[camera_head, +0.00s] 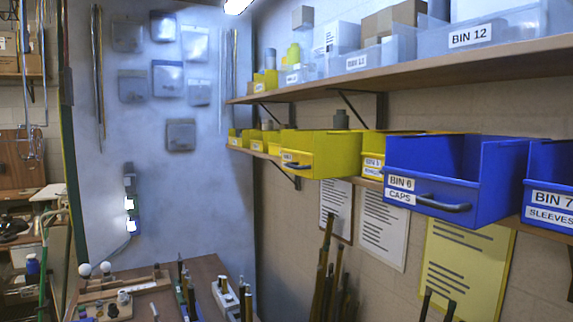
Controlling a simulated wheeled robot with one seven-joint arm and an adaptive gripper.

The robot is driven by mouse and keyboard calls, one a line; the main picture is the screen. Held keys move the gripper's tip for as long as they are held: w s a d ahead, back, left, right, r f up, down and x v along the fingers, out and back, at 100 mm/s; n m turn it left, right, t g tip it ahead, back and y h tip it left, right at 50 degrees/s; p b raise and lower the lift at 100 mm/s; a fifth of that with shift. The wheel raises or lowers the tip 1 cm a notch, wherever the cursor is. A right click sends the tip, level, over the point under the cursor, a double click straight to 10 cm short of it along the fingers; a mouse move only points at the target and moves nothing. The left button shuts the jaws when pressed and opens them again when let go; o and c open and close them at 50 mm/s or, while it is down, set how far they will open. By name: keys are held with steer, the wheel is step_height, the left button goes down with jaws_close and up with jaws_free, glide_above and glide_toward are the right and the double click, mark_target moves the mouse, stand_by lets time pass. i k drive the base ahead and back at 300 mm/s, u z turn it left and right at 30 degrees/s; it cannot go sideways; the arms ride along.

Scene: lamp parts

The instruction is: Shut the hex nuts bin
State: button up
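I cannot read a hex nuts label on any bin. A row of bins stands on the lower wall shelf. One large yellow bin (335,155) with a dark handle juts out past the smaller yellow bins (258,144) to its left. Its front label is too small to read. It partly hides the yellow bin labelled BIN 5 (372,150), whose lower label line is unclear. My gripper is not in view.
Blue BIN 6 CAPS (470,190) with its handle juts out at the right, beside blue BIN 7 SLEEVES (550,205). An upper shelf (430,72) with clear bins runs above. Below left is a workbench (205,272) with parts. Dark rods stand below the lower shelf.

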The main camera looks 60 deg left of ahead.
mark_target(314, 155)
steer(key=u, duration=1.5)
